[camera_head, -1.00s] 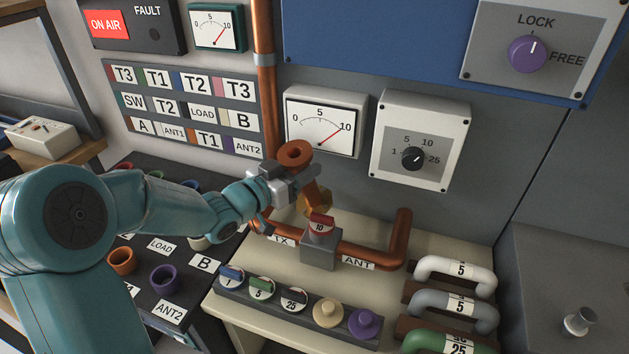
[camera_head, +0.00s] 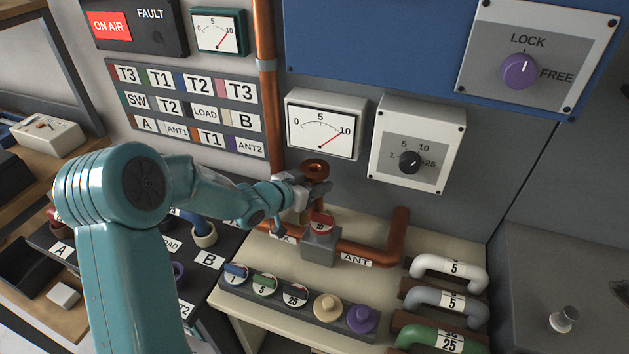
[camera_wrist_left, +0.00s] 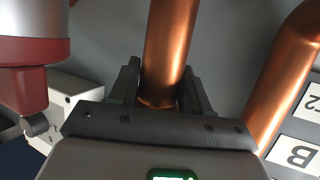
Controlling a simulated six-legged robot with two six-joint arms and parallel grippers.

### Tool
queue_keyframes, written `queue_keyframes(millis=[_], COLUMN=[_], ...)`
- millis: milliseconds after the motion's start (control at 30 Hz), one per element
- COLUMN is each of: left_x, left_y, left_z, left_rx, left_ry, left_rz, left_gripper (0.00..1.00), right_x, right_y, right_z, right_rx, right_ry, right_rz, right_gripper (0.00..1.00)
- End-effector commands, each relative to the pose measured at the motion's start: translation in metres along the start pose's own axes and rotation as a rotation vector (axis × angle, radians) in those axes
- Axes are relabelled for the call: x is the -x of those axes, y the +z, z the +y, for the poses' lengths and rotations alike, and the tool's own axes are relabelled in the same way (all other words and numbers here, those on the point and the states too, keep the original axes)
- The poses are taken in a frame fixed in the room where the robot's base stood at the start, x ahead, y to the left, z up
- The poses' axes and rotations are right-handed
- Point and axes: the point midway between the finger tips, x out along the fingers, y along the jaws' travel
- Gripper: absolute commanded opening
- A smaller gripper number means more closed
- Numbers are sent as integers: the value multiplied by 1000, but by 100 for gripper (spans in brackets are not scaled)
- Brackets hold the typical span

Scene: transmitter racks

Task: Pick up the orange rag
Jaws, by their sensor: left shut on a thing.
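I cannot make out an orange rag in either view. My left gripper (camera_head: 308,190) is shut on a copper-coloured tube (camera_head: 315,168) with a round open upper end, held above the pale bench. In the left wrist view the tube (camera_wrist_left: 167,50) stands between the two fingers (camera_wrist_left: 163,88). Just below the gripper is a grey block (camera_head: 320,245) with a red plug marked 10 (camera_head: 321,224). My right gripper is not in view.
A fixed copper pipe (camera_head: 398,235) runs through the block, and a vertical one (camera_head: 267,90) climbs the wall. Several knobs sit in a dark strip (camera_head: 295,306). White, grey and green U-shaped links (camera_head: 450,266) stand at the right. A meter (camera_head: 325,124) hangs behind the gripper.

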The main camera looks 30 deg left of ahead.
Motion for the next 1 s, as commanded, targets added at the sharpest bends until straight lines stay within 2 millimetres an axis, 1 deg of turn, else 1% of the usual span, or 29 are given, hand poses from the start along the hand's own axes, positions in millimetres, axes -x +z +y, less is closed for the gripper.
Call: queue_keyframes(millis=[167, 300, 333, 367, 400, 633, 767, 867, 1000], left_x=[0, -1, -1, -1, -1, 0, 3, 19, 53], left_y=[-2, 3, 2, 2, 2, 2, -2, -1, -2], left_z=[0, 0, 0, 0, 0, 0, 0, -2, -2], left_rx=[-1, -2, -1, -1, -1, -1, -1, -2, -2], left_ry=[0, 0, 0, 0, 0, 0, -1, -4, -5], left_rz=[5, 5, 1, 1, 1, 1, 2, 3, 4], left_gripper=[0, 0, 57, 67, 74, 74, 74, 74, 74], right_x=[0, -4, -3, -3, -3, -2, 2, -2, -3], right_y=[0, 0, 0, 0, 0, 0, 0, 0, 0], right_z=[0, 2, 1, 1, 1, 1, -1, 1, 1], right_rx=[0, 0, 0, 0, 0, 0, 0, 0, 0], right_ry=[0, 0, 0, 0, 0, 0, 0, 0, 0], right_rz=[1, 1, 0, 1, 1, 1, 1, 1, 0], right_gripper=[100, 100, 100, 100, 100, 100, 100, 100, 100])
